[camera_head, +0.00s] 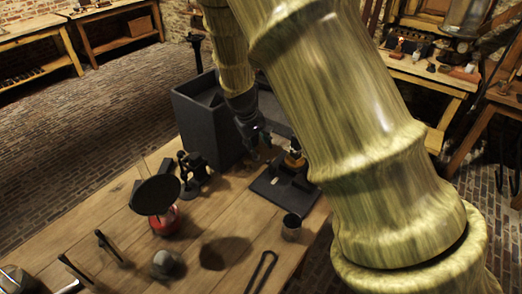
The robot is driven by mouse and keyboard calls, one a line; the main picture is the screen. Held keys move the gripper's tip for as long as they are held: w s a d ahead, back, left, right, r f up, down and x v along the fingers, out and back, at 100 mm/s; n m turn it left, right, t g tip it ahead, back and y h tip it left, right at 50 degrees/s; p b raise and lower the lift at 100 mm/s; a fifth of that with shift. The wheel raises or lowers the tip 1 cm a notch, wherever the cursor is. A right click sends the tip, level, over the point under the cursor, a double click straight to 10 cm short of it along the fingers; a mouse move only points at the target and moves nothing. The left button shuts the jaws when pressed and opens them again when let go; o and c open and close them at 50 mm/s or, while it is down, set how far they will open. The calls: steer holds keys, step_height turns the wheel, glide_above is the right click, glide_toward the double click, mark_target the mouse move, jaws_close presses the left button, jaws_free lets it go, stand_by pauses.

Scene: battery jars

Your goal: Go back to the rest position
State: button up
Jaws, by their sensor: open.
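My gripper (256,137) is dark and small in the view, at the end of my marbled green-gold arm. Its fingers look apart and empty. It hangs in front of the dark grey box (203,131), above and left of a black base (276,187) with a small amber and brass piece (293,159) on it. Any gap between the gripper and the box wall is hard to judge. My arm hides much of the right side.
The wooden table (228,205) holds a red-bodied object with a black disc (155,195), a small cup (291,227), a grey rounded object (166,264), black stands (194,169) and several tools. Other workbenches (30,32) stand beyond the open brick floor (110,95).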

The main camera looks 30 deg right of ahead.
steer(key=shift+r, duration=0.3)
stand_by(0.4)
